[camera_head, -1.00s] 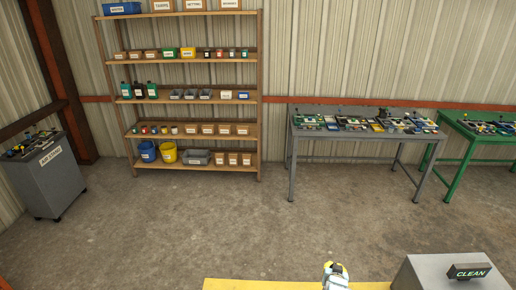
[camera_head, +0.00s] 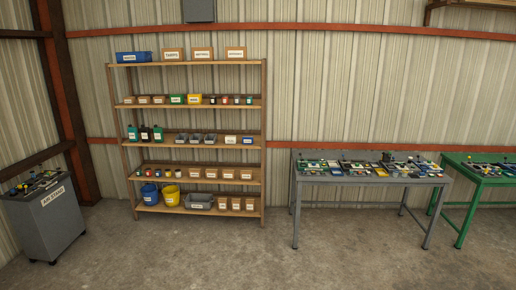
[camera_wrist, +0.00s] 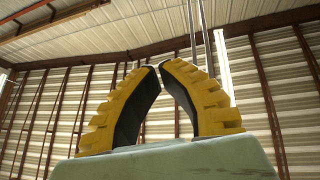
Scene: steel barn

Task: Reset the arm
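My gripper (camera_wrist: 160,70) shows in the wrist view with two ribbed yellow fingers and dark inner pads. The fingers lean together and their tips nearly meet, with nothing between them. The gripper points up toward the wall top and roof of the barn. A pale green rounded part of my wrist fills the bottom of that view. The arm and gripper are not in the head view now.
A wooden shelf (camera_head: 190,153) with bins and bottles stands by the back wall. A grey cart (camera_head: 47,222) is at the left. A grey table (camera_head: 294,206) and a green table (camera_head: 464,226) with small parts stand at the right. The concrete floor (camera_head: 200,255) in front is clear.

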